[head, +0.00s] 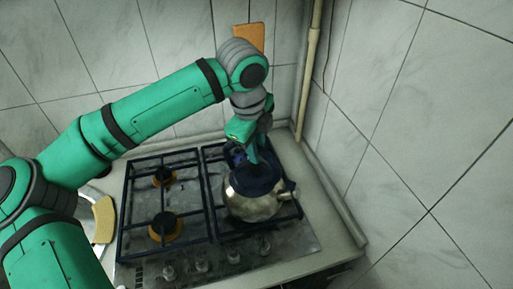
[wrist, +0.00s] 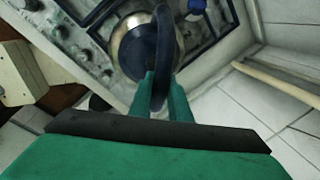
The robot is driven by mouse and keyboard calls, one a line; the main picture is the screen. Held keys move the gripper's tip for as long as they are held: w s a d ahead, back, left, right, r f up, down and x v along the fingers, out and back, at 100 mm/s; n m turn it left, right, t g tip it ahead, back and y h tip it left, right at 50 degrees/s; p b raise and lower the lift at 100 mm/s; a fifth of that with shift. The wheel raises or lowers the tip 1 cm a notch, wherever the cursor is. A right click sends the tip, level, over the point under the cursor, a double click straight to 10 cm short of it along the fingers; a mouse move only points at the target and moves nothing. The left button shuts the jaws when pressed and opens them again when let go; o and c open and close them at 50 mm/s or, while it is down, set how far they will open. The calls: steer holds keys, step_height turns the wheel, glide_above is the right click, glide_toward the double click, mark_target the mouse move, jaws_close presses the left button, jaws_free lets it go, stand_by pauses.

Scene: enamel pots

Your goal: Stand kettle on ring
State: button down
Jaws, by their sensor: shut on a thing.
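A shiny metal kettle (head: 254,206) with a dark blue top and handle is over the right half of the gas hob in the head view. Its spout points right. My gripper (head: 259,158) comes down from above and is shut on the kettle's handle. In the wrist view the dark blue handle (wrist: 164,45) passes between the green fingers of my gripper (wrist: 165,82), with the metal body (wrist: 132,48) below. The kettle looks upright. I cannot tell whether its base touches the grate. The ring under it is hidden. Two rings with brass-coloured burners (head: 164,176) (head: 165,228) show bare on the left.
The hob (head: 215,253) has dark grates and several knobs along its front. Tiled walls stand close behind and to the right, with a pale pipe (head: 308,75) in the corner. A wooden board (head: 249,38) leans at the back. A tan object (head: 104,219) lies left of the hob.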

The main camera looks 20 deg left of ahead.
steer(key=shift+f, duration=0.15)
steer(key=c, duration=1.6)
jaws_free()
steer(key=shift+o, duration=0.2)
steer(key=shift+f, duration=0.15)
